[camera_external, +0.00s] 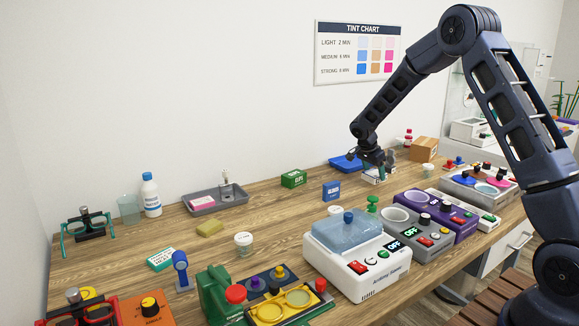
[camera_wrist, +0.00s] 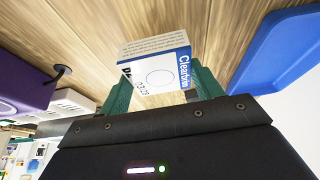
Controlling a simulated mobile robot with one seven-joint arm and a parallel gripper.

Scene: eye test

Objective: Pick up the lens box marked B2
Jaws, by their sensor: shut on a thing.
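A small white and blue lens box (camera_wrist: 160,75) is between the green fingers of my gripper (camera_wrist: 160,92) in the wrist view. Its blue edge reads "Clearform" or similar, with small dark print beside a ring. I cannot read a B2 mark on it. In the external view, my gripper (camera_external: 374,165) points down at the back right of the table, shut on the white box (camera_external: 375,177). The fingers partly hide the box there. I cannot tell whether it touches the table.
A blue tray (camera_external: 344,162) lies just left of my gripper; it also shows in the wrist view (camera_wrist: 275,50). A cardboard box (camera_external: 425,149) stands to the right. A purple device (camera_external: 435,215) and a green knob (camera_external: 372,203) stand in front. Green (camera_external: 293,179) and blue (camera_external: 331,191) boxes stand left.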

